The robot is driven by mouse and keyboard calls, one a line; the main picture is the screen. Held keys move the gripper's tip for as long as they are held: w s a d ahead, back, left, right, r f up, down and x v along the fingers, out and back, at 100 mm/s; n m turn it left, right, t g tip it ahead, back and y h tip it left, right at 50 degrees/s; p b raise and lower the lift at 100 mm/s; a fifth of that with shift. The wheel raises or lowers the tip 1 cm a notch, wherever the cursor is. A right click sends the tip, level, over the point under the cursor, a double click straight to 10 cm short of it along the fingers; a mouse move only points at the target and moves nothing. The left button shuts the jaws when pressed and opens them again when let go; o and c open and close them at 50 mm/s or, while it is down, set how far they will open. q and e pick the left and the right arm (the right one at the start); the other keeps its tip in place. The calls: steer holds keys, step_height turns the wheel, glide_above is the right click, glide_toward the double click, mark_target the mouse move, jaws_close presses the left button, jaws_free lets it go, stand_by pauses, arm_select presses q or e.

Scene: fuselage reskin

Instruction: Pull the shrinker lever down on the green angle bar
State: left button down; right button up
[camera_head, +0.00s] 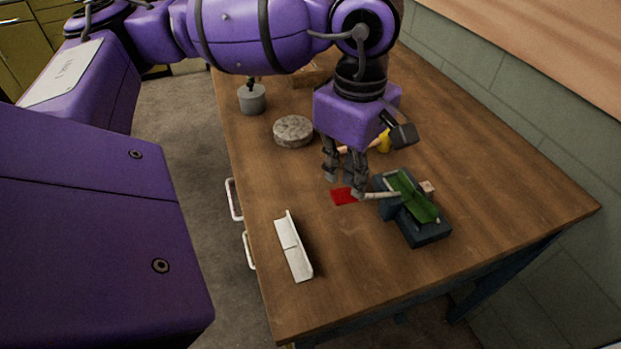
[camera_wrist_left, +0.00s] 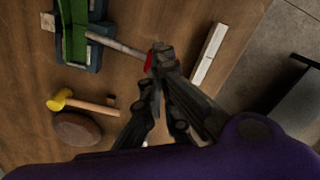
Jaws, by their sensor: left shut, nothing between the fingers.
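The shrinker (camera_head: 424,231) is a dark blue-grey block on the wooden table, with the green angle bar (camera_head: 416,200) lying in its top. Its lever (camera_head: 382,195) is a pale rod that sticks out to the left. The lever (camera_wrist_left: 118,42) also shows in the left wrist view, running from the shrinker (camera_wrist_left: 93,55) towards my fingertips. My left gripper (camera_head: 357,192) points down at the lever's free end, with its fingers shut and nothing between them. In the left wrist view the fingertips (camera_wrist_left: 161,57) are beside the lever's end; I cannot tell if they touch it. My right gripper is not visible.
A white angle piece (camera_head: 294,246) lies near the left edge. A round stone-like disc (camera_head: 293,131), a grey cylinder (camera_head: 252,99) and a yellow-headed mallet (camera_wrist_left: 61,99) are farther back. The front of the table is clear.

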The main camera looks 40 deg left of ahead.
mark_target(345, 194)
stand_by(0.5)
arm_select(q)
steer(key=shift+f+b, duration=0.6)
steer(key=shift+f, duration=0.35)
steer(key=shift+f+b, duration=0.9)
steer(key=shift+f, duration=0.35)
steer(key=shift+f+b, duration=1.05)
steer(key=shift+f, duration=0.4)
steer(key=shift+r, duration=0.15)
